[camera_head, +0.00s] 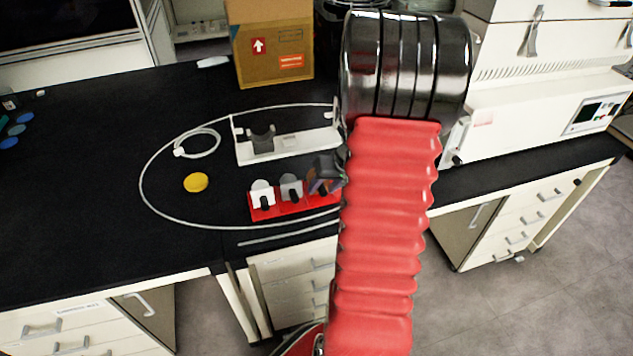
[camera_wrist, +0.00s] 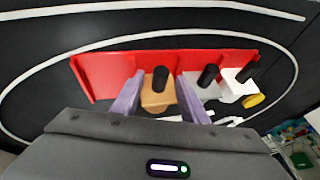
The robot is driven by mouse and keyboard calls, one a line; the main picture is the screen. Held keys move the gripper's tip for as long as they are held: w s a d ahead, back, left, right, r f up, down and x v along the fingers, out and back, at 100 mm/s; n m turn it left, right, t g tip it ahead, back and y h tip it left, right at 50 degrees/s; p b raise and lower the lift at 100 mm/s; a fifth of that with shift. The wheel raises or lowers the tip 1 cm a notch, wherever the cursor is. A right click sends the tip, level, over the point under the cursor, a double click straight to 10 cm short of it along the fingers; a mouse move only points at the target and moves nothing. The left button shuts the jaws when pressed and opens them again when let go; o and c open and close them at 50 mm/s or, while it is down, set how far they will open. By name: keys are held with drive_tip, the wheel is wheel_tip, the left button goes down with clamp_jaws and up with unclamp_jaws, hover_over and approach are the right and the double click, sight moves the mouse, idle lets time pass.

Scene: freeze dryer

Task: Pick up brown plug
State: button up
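The brown plug (camera_wrist: 157,94), an orange-brown block with a black knob on top, stands in the red rack (camera_wrist: 100,74) in the wrist view. My gripper (camera_wrist: 159,82) has its two purple fingers apart, one on each side of the plug. Whether either finger touches it I cannot tell. In the head view my gripper (camera_head: 325,174) is at the right part of the red rack (camera_head: 288,212), and it and my arm mostly hide the brown plug.
A grey plug (camera_head: 291,187) and a white plug (camera_head: 262,195) stand beside it in the rack. A white holder (camera_head: 300,144) stands behind. A yellow disc (camera_head: 196,182) and a white cable loop (camera_head: 146,190) lie on the black bench. A cardboard box (camera_head: 272,45) stands at the back.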

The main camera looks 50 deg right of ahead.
sight(324, 188)
drive_tip(key=shift+c, duration=0.5)
clamp_jaws()
wheel_tip(324, 188, up, 10)
idle(0.6)
idle(0.4)
